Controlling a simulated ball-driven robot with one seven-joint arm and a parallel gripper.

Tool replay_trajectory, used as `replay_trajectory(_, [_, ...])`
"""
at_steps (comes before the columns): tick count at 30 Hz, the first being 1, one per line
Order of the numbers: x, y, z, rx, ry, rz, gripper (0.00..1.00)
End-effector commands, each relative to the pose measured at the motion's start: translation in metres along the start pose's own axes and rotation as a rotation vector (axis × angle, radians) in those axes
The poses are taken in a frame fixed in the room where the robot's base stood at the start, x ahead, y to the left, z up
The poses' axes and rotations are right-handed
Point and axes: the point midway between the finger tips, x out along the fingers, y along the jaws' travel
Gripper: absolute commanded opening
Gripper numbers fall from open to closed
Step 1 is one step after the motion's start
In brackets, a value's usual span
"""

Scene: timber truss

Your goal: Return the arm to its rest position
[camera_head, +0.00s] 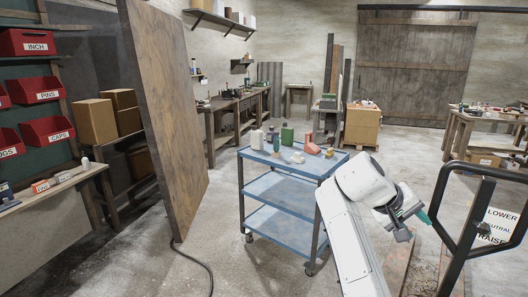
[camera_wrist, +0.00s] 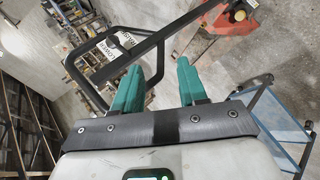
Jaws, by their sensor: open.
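My white arm reaches up from the lower middle of the head view and bends to the right. My gripper (camera_head: 424,217) hangs at its end, right of the blue cart, with a green fingertip showing. In the wrist view my gripper (camera_wrist: 158,80) has two green fingers standing well apart with nothing between them. The fingers point toward a black handle frame and the floor beyond. No object is held.
A blue cart (camera_head: 272,190) with bottles and small items on top stands beside my arm. A black handle frame (camera_head: 462,235) with a LOWER/RAISE sign (camera_head: 497,225) stands close right. A tall wooden panel (camera_head: 165,110) leans at left. A cable (camera_head: 195,262) lies on the floor.

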Motion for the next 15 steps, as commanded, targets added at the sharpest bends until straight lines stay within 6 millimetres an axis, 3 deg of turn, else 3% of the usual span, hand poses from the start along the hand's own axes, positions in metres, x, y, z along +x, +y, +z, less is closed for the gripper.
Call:
replay_trajectory(8, [0.027, -0.030, 0.022, -0.001, -0.001, -0.056, 0.42])
replay_trajectory(15, [0.060, -0.072, 0.057, -0.001, -0.002, -0.136, 0.42])
